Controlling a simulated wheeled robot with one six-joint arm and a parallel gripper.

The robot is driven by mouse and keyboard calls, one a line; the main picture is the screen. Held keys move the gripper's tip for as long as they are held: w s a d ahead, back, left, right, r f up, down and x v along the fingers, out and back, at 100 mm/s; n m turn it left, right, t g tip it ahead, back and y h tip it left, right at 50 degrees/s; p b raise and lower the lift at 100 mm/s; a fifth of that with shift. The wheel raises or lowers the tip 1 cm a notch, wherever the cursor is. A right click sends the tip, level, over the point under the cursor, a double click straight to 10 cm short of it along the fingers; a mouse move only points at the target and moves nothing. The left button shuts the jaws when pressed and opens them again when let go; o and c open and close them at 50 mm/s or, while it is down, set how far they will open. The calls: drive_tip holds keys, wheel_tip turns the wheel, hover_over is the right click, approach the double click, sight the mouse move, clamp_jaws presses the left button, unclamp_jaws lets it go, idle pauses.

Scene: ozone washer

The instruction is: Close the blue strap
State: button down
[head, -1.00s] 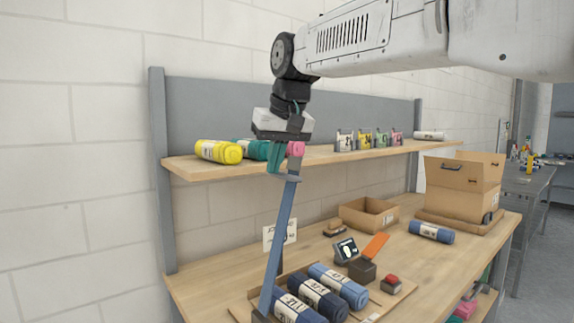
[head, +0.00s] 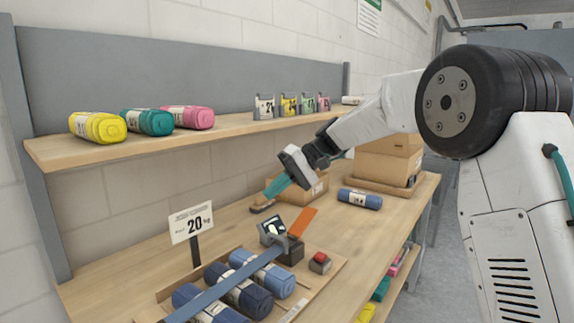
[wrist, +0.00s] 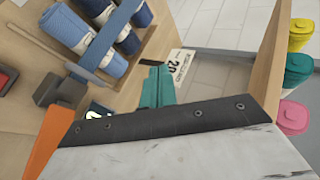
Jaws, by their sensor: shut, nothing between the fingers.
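The blue strap (head: 228,285) lies diagonally across several blue rolls (head: 262,274) in a shallow tray. Its far end has a grey clip (wrist: 88,74) close beside a dark block (head: 291,250) with an orange lever (head: 302,221) raised at an angle. I cannot tell whether clip and block are joined. The strap also shows in the wrist view (wrist: 118,24), as does the lever (wrist: 47,142). My gripper (head: 271,198) has teal fingers, shut and empty, above the bench behind the block. It is apart from the strap and the lever.
A small display (head: 272,231) stands beside the block, and a red button (head: 320,260) is to its right. A "20 kg" sign (head: 191,224) stands behind the tray. An open carton (head: 310,189) is behind my gripper. The shelf (head: 225,130) above holds yellow, teal and pink rolls.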

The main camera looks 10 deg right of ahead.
drive_tip(key=shift+g+y, duration=0.5)
drive_tip(key=shift+w+d+f, duration=0.45)
drive_tip(key=shift+f, duration=1)
drive_tip(key=shift+w+d+f, duration=0.45)
drive_tip(key=shift+d+f, duration=0.05)
drive_tip(key=shift+f, duration=0.95)
drive_tip(key=shift+w+d+f, duration=0.45)
drive_tip(key=shift+f, duration=1)
drive_tip(key=a+r+v, duration=0.1)
drive_tip(key=v, duration=1.1)
wheel_tip(320, 180, down, 6)
drive_tip(key=s+d+m+h, duration=0.2)
drive_tip(key=m, duration=0.1)
drive_tip(key=s+d+t+h, duration=0.2)
drive_tip(key=s+h, duration=0.1)
drive_tip(key=s, duration=1.2)
drive_tip(key=s+d+r+m+t+h, duration=0.1)
drive_tip(key=s+d+h, duration=0.2)
drive_tip(key=s, duration=1.1)
drive_tip(key=s+d+t+h, duration=0.2)
drive_tip(key=s+d+h, duration=0.1)
drive_tip(key=s, duration=1.2)
drive_tip(key=shift+s+r+t+h, duration=0.3)
drive_tip(key=shift+s, duration=0.05)
